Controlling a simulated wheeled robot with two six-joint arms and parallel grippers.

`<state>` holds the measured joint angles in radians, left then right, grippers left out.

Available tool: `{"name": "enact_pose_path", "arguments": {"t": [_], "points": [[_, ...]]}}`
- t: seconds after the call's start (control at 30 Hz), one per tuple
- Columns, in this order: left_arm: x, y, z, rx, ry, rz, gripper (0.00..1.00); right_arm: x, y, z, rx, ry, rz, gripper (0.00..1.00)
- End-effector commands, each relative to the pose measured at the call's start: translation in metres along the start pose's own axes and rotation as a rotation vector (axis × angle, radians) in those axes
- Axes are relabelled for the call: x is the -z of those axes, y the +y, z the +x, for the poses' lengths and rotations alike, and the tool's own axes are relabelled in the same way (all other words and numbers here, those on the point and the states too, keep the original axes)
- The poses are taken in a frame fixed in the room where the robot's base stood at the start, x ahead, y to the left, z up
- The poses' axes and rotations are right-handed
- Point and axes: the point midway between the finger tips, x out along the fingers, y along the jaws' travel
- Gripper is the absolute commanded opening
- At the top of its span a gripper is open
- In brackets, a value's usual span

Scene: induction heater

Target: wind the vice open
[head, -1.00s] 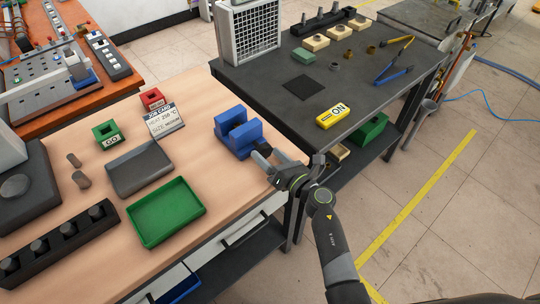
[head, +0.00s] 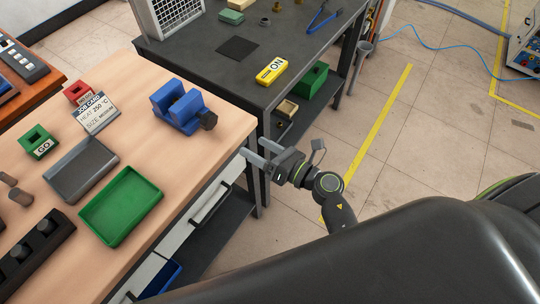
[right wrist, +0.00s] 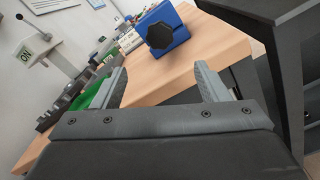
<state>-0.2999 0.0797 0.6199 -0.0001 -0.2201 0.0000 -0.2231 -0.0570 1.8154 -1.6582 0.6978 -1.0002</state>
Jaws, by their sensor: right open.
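The blue vice (head: 176,107) stands near the right edge of the wooden bench, with a gap between its two jaws. Its dark knob (head: 208,120) faces the right edge. In the right wrist view the knob (right wrist: 159,35) shows as a dark polygon in front of the blue vice body (right wrist: 176,22). My right gripper (head: 256,150) is open and empty, off the bench's edge, apart from the knob and to its lower right in the head view. In the right wrist view its fingers (right wrist: 160,86) are spread wide below the knob. My left gripper is not in view.
On the wooden bench (head: 150,158) are a green tray (head: 121,206), a grey tray (head: 81,171), a job card (head: 97,114), and green and red blocks. A dark table (head: 215,60) with a yellow ON block (head: 271,70) stands behind. Open floor lies to the right.

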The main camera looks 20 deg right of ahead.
Motion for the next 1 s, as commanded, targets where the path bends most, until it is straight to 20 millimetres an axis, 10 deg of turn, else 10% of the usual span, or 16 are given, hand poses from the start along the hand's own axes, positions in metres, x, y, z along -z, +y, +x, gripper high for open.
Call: {"name": "enact_pose_path", "arguments": {"t": [0.3, 1.0], "points": [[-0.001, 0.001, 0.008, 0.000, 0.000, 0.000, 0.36, 0.001, 0.000, -0.032, 0.000, 0.000, 0.000, 0.68], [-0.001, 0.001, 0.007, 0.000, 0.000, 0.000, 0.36, 0.013, -0.016, -0.034, 0.035, -0.018, 0.134, 0.68]]}}
